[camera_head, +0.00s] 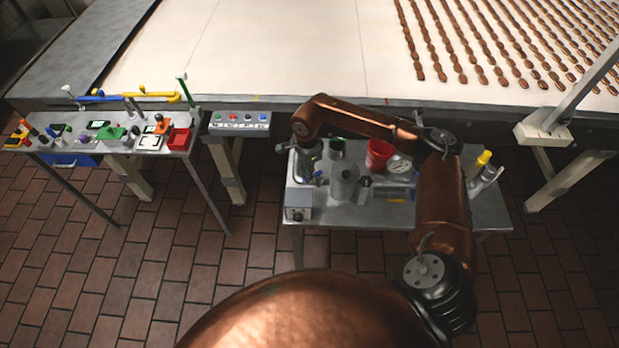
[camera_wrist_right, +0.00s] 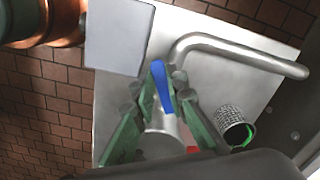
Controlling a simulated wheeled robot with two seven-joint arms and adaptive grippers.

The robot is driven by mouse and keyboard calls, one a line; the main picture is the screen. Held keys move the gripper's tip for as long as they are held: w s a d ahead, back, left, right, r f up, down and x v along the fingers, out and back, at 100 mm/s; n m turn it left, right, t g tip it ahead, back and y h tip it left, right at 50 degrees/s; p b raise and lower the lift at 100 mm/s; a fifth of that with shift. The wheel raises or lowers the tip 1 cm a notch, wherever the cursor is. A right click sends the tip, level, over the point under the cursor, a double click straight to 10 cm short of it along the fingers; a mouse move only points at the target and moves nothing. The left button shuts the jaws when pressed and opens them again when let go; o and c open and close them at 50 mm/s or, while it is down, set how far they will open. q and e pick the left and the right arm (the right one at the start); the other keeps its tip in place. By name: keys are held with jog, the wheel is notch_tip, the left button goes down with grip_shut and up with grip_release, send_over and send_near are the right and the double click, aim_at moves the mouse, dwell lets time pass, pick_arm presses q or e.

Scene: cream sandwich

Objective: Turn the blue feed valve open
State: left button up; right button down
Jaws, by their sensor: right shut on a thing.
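The blue feed valve's handle (camera_wrist_right: 161,88) shows in the right wrist view as a narrow blue lever above a pale metal cylinder. My right gripper (camera_wrist_right: 165,80) has its greenish fingers on both sides of the blue handle and is shut on it. In the head view my copper right arm reaches over the left end of the small metal table, and its dark gripper (camera_head: 306,152) points down there. My left gripper is not in view.
A bent metal pipe (camera_wrist_right: 250,60) and a grey box (camera_wrist_right: 118,38) lie close to the gripper. A red bucket (camera_head: 379,154), a grey canister (camera_head: 344,182) and a yellow-topped item (camera_head: 484,157) share the small table (camera_head: 380,215). A crowded bench (camera_head: 105,118) stands left.

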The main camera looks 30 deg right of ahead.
jog(key=shift+w+d+m+b, duration=0.1)
jog(key=shift+w+m+b, duration=0.3)
jog(key=shift+m, duration=0.6)
jog(key=shift+w+d+m+b, duration=0.15)
jog(key=shift+w+m, duration=0.35)
jog(key=shift+m, duration=0.5)
jog(key=c, duration=1.9)
grip_release()
jog(key=shift+c, duration=0.2)
notch_tip(320, 180, up, 12)
